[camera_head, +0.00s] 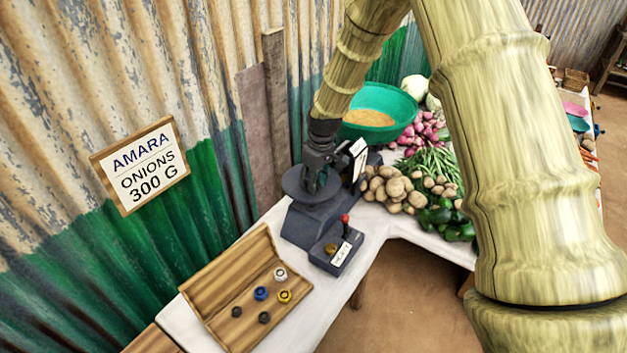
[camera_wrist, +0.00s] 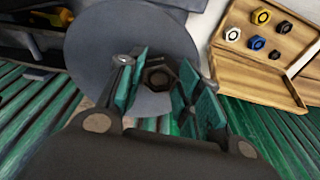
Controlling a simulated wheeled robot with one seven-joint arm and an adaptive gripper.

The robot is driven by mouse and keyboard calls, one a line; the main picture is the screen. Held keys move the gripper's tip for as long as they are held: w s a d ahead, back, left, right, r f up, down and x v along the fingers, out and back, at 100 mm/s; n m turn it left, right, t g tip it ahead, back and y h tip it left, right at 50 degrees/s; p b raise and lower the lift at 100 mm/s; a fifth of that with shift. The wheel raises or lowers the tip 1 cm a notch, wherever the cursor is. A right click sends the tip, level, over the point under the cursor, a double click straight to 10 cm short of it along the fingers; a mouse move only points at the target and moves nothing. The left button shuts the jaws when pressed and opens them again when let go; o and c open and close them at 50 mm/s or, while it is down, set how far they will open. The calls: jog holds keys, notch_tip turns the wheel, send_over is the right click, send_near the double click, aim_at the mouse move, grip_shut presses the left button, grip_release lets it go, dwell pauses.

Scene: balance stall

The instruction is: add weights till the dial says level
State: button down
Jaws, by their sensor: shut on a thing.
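The grey balance (camera_head: 318,222) stands on the white table with a round dark pan (camera_head: 296,184) on top. Its white dial face (camera_head: 358,160) is seen edge-on and partly behind my gripper, so I cannot read it. My gripper (camera_head: 318,182) reaches down over the pan. In the wrist view my gripper (camera_wrist: 158,88) is shut on a dark brown hexagonal weight (camera_wrist: 157,77), with the pan (camera_wrist: 105,45) under it. I cannot tell whether the weight touches the pan. A wooden tray (camera_head: 228,318) holds white (camera_head: 280,274), blue (camera_head: 261,293), yellow (camera_head: 285,296) and black (camera_head: 264,317) weights.
A small box (camera_head: 336,245) with a red-knobbed lever and a label sits before the balance. Potatoes (camera_head: 393,189), green vegetables and a green bowl (camera_head: 378,112) stand beyond. A wall sign (camera_head: 140,165) reads "AMARA ONIONS 300 G". Corrugated wall runs along the left.

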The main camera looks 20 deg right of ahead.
jog(key=shift+w+f, duration=0.1)
jog(key=shift+f, duration=0.25)
jog(key=shift+f, duration=0.2)
